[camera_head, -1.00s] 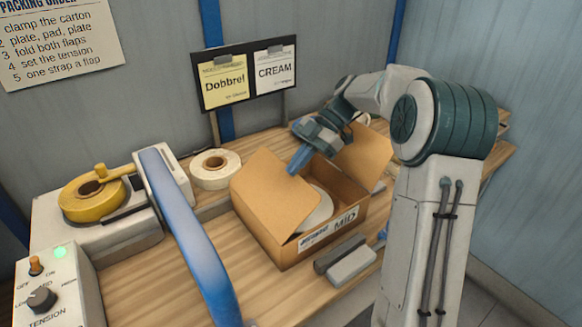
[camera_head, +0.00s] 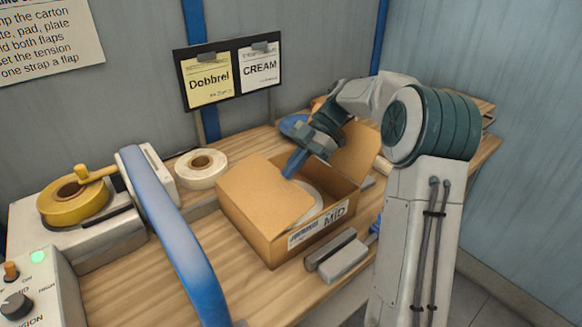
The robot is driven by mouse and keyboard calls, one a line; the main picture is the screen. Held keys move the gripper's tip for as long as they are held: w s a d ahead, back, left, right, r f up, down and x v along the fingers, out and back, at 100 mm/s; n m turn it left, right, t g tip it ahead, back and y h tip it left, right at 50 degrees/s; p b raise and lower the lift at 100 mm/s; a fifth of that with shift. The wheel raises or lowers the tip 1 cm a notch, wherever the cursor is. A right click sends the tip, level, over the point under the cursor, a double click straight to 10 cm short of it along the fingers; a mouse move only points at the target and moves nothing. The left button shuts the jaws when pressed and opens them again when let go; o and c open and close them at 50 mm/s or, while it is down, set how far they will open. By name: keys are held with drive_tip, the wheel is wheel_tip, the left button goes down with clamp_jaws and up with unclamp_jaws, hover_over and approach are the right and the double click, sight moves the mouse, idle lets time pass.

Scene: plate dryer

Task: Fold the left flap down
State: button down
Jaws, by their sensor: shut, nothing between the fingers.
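The brown carton (camera_head: 278,241) stands on the bench, with a printed label and "MID" on its front side. Its left flap (camera_head: 262,196) leans inward over the left part of the opening, tilted rather than flat. Its right flap (camera_head: 357,147) stands up and open. A white plate (camera_head: 309,203) shows inside, partly covered by the left flap. My gripper (camera_head: 291,168) is shut and empty, its blue fingers pointing down at the far edge of the left flap. Whether the fingertips touch the flap is hard to tell.
Signs (camera_head: 228,78) stand behind.

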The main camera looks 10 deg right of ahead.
drive_tip(key=shift+r, duration=0.15)
drive_tip(key=s+d+r+p, duration=0.1)
drive_tip(key=s+d+r, duration=0.5)
drive_tip(key=d+r, duration=0.5)
drive_tip(key=m+t+h+p, duration=0.6)
drive_tip(key=m+h+p, duration=0.45)
drive_tip(key=m, duration=0.75)
approach(278, 177)
drive_tip(key=shift+h, duration=0.65)
drive_tip(key=x, duration=0.6)
drive_tip(key=shift+w+a+f, duration=0.1)
drive_tip(key=shift+w+f, duration=0.3)
